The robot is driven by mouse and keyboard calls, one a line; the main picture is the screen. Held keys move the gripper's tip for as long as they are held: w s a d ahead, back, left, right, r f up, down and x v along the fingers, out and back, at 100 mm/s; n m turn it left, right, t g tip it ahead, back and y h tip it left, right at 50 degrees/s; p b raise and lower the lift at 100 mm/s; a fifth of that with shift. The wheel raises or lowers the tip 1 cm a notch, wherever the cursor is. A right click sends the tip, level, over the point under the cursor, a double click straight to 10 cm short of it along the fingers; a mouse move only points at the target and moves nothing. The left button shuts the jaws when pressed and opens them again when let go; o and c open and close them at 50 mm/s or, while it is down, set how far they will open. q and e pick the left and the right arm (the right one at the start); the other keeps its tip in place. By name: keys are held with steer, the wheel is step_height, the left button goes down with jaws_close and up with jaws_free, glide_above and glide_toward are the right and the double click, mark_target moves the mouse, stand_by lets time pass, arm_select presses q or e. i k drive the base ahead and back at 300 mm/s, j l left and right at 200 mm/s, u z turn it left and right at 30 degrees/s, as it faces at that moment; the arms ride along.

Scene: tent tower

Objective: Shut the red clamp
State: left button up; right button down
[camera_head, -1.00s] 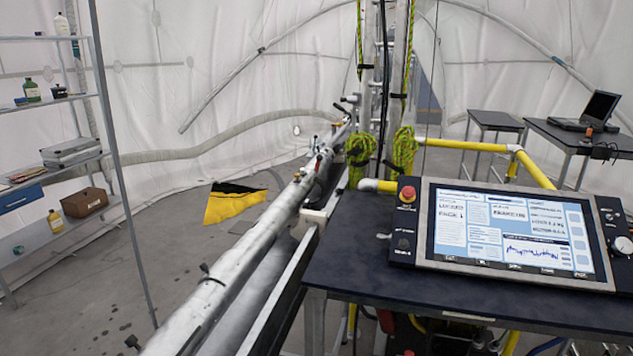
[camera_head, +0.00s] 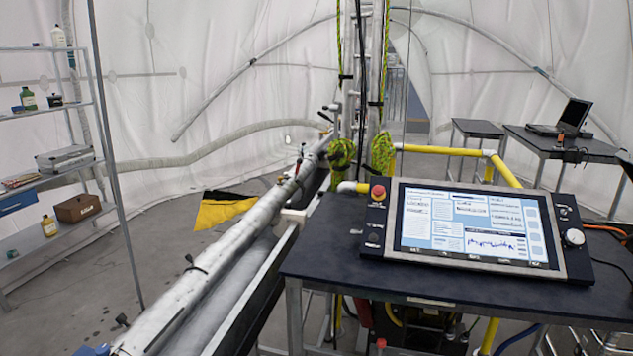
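Neither of my grippers is in view.
A dark table (camera_head: 330,244) bears a screen console (camera_head: 474,228) with a red button (camera_head: 377,193). Shelves (camera_head: 58,160) stand left. Yellow rails (camera_head: 437,150) and a laptop table (camera_head: 566,141) are at right. Grey floor lies between shelves and pipe.

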mark_target(299, 160)
steer(key=k+l, duration=0.45)
steer(key=i+l+u, duration=0.1)
steer(key=u, duration=0.75)
steer(key=l+u, duration=0.2)
steer(key=u, duration=0.25)
steer(key=i+l+u, duration=0.15)
steer(key=l, duration=0.35)
steer(key=i+l+u, duration=0.15)
steer(key=l, duration=0.35)
steer(key=i+l+u, duration=0.15)
steer(key=l, duration=0.4)
steer(key=l+u, duration=0.15)
steer(key=l, duration=0.35)
